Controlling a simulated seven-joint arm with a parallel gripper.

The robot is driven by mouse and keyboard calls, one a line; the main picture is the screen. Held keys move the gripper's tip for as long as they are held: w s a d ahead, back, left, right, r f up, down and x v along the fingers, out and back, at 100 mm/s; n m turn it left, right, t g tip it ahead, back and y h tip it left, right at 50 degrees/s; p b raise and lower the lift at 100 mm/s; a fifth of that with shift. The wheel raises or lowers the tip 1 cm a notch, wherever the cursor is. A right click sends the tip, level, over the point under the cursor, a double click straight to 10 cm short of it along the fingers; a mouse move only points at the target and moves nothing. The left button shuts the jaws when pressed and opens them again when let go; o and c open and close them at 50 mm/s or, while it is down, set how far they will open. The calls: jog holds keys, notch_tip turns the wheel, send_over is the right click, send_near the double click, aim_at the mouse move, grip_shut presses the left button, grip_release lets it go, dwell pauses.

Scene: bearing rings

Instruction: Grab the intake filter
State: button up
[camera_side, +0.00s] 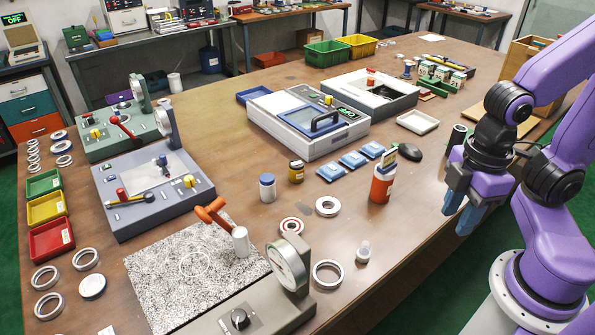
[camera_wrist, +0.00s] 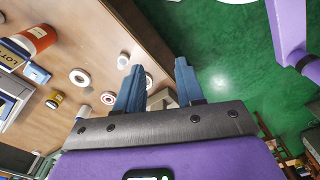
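I cannot tell which object is the intake filter; no readable label names it. My gripper (camera_side: 464,210) hangs at the table's right edge, clear of these parts. In the wrist view my gripper (camera_wrist: 160,66) has its two blue fingers well apart, with nothing held between them.
A dial gauge stand (camera_side: 289,268) is at the front. Wood (camera_side: 420,225) is bare between the orange bottle and my gripper.

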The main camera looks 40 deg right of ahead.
aim_at(295, 160)
jog(key=shift+o, duration=0.3)
jog(key=o, duration=0.7)
jog(key=shift+o, duration=0.2)
jog(key=w+d+f+n+t+h, duration=0.1)
jog(key=w+f+n+t+h, duration=0.2)
jog(key=w, duration=0.8)
jog(key=w+f+n+t+h, duration=0.2)
jog(key=w+h, duration=0.2)
jog(key=w, duration=0.6)
jog(key=w+d+f+n+t+h, duration=0.1)
jog(key=w+f+n+t+h, duration=0.2)
jog(key=w, duration=0.8)
jog(key=w+f+n+t, duration=0.2)
jog(key=w+f+n, duration=0.1)
jog(key=w+f, duration=0.1)
jog(key=w+f+n+t, duration=0.3)
jog(key=w+f, duration=0.1)
jog(key=w+a+f+n+t, duration=0.1)
jog(key=w+f+n+t, duration=0.1)
jog(key=w+f+n, duration=0.1)
jog(key=shift+w+f+n+t+y, duration=0.2)
jog(key=shift+w+f, duration=0.2)
jog(key=shift+f, duration=0.15)
jog(key=shift+w+f+n+t+y, duration=0.1)
jog(key=shift+w+f+y, duration=0.1)
jog(key=shift+w+f, duration=0.25)
jog(key=shift+f+x, duration=0.15)
jog(key=shift+x, duration=1.7)
jog(key=shift+f+x, duration=0.2)
jog(key=shift+x, duration=1.6)
